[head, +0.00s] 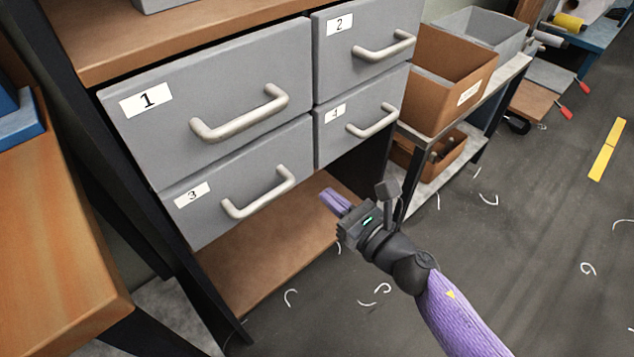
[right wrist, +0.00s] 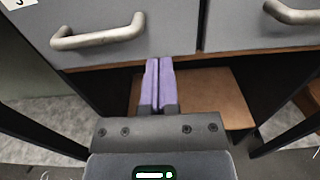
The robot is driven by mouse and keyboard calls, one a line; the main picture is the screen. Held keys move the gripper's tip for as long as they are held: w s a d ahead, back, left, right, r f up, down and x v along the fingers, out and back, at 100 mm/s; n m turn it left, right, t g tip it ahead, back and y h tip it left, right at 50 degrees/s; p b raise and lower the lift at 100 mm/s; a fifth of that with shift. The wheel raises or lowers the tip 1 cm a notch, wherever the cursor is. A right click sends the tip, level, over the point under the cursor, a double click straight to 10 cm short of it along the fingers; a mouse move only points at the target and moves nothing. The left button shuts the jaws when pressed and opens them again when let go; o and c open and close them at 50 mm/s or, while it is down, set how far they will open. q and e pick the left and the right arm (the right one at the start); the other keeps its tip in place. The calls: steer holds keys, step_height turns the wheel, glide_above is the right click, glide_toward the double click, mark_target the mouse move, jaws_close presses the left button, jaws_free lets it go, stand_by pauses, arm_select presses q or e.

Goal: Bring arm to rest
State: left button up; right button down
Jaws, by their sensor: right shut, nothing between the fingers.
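My right gripper (head: 335,201) has purple fingers and a dark grey body. Its fingers are shut together with nothing between them. It is in front of the drawer cabinet, over the edge of the low brown shelf, below drawer 4 and to the right of drawer 3. In the right wrist view its fingers (right wrist: 158,84) point at the open space under the drawers. No handle touches it. My right arm comes in from the lower right. My left gripper is not in view.
Grey drawers 1 (head: 215,95), 2 (head: 350,30), 3 (head: 250,165) and 4 (head: 335,130) look closed. A wooden bench (head: 60,230) stands at left. Brown bins (head: 450,75) sit on a rack to the right. Open floor (head: 530,230) with white scraps lies at right.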

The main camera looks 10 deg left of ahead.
steer(key=s+d+f+m+g+h+p, duration=0.1)
steer(key=s+d+f+m+h+p, duration=0.4)
steer(key=s+d+f+m, duration=0.7)
steer(key=s+d+f+m+g+h+p, duration=0.2)
steer(key=s+d+f+m+h, duration=0.45)
steer(key=m, duration=0.95)
arm_select(q)
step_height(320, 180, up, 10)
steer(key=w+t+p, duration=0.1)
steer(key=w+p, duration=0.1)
steer(key=p, duration=0.1)
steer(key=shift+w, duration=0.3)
arm_select(e)
steer(key=s+d+f+m+g+h, duration=0.1)
steer(key=s+d+f+m+g, duration=0.1)
steer(key=s+m, duration=0.3)
steer(key=s+d+f+m+g+h, duration=0.1)
steer(key=s+m, duration=0.4)
steer(key=s, duration=0.8)
steer(key=s+d+f+m+g+h, duration=0.1)
steer(key=s+d+f+m+g, duration=0.3)
steer(key=s, duration=0.5)
steer(key=shift+s+m+g, duration=0.35)
steer(key=shift+m+g, duration=0.45)
steer(key=shift+m, duration=0.1)
steer(key=shift+h, duration=0.25)
